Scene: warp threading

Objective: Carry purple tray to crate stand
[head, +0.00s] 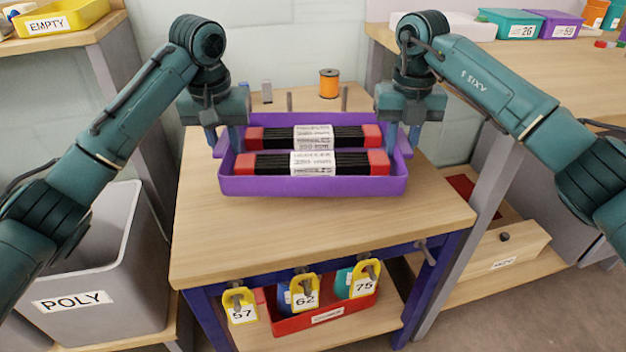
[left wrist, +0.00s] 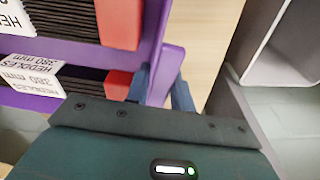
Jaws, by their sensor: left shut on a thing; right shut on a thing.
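The purple tray (head: 312,186) is at the middle of the wooden table in the head view. It holds two black heddle bundles with red ends and white labels, the front one (head: 270,163) and the back one (head: 277,137). My left gripper (head: 224,140) is shut on the tray's left end, and my right gripper (head: 403,137) is shut on its right end. The left wrist view shows the blue fingers (left wrist: 165,88) at the tray's purple handle (left wrist: 172,60). I cannot tell whether the tray touches the tabletop. I cannot make out a crate stand for certain.
An orange spool (head: 329,84) and upright pegs stand behind the tray. The tabletop (head: 330,232) is clear in front. Tags numbered 57, 62 and 75 hang at its front edge above a red bin (head: 325,316). A grey POLY bin (head: 85,265) stands left; a bench (head: 520,80) stands right.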

